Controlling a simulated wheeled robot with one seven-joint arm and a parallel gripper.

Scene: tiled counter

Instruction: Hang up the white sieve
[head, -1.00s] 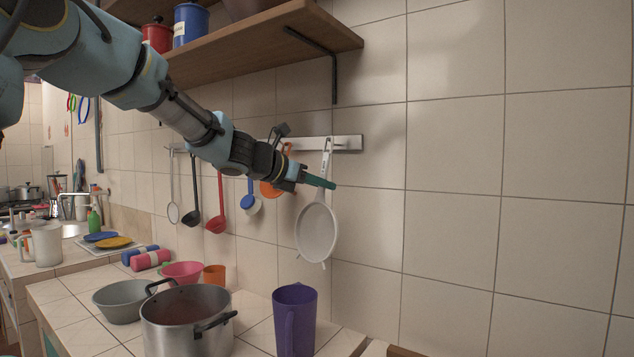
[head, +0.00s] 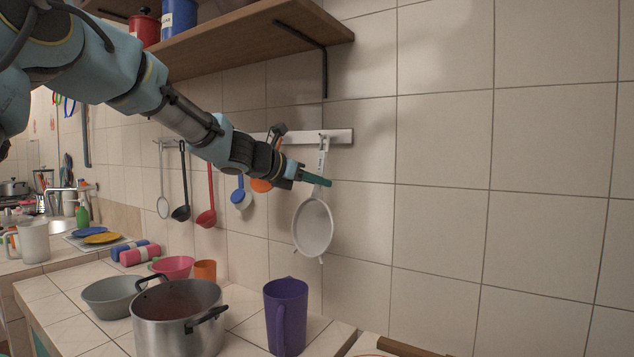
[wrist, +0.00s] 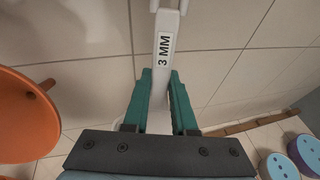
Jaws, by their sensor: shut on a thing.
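The white sieve (head: 313,228) is upright in front of the tiled wall, bowl down, with the top of its handle at the right part of the wall rail (head: 342,136). I cannot tell whether its handle end is on a hook. My gripper (head: 318,180) is shut on the handle below its top. In the wrist view the green fingers of my gripper (wrist: 162,95) lie on both sides of the white sieve's handle (wrist: 165,25), which bears a "3 MM" label. The bowl is hidden there.
Left of the sieve hang an orange utensil (head: 262,185), a blue and white one (head: 241,197), a red ladle (head: 207,217) and a black ladle (head: 181,212). A wooden shelf (head: 250,38) is above. A steel pot (head: 178,325) and purple pitcher (head: 286,315) stand below.

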